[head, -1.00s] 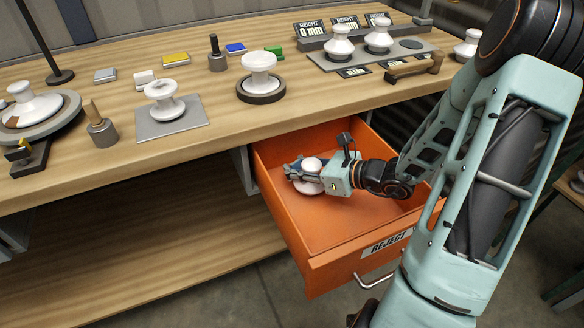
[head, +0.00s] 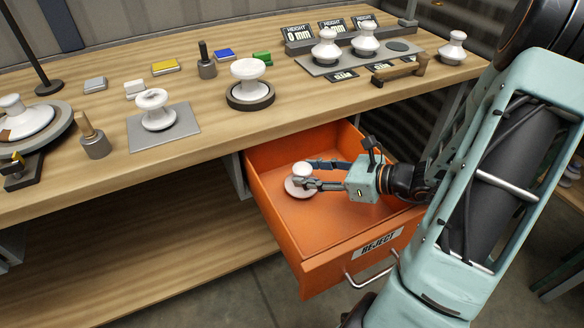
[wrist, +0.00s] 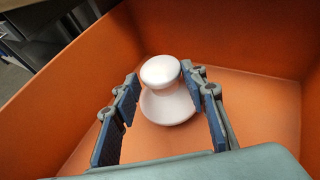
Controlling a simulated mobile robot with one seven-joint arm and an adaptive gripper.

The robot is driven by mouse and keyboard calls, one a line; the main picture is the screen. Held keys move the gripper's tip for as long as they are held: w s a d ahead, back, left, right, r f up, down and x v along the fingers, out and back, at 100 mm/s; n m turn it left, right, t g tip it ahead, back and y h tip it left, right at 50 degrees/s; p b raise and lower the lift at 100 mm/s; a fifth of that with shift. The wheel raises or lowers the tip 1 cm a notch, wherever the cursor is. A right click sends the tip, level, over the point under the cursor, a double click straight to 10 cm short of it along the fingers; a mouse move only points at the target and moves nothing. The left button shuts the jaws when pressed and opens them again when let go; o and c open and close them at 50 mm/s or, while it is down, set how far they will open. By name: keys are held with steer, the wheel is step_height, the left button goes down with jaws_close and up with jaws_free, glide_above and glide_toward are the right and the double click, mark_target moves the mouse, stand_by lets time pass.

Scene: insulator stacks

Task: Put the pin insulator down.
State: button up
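The white pin insulator (head: 299,186) stands upright on the floor of the orange drawer labelled REJECT (head: 330,231). My gripper (head: 308,174) is inside the drawer, low and level, to the right of the insulator. In the wrist view, the insulator (wrist: 167,105) stands just ahead of the blue finger pads of my gripper (wrist: 160,100). The fingers are spread wide, with gaps on both sides of the insulator's head. The gripper is open and holds nothing.
The drawer is pulled out below the workbench (head: 100,112). On the bench are several other white insulators, including one on a dark ring (head: 249,80) and one on a grey plate (head: 155,108). The drawer walls surround my gripper; its floor is otherwise bare.

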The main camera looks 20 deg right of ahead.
steer(key=shift+v, duration=1.9)
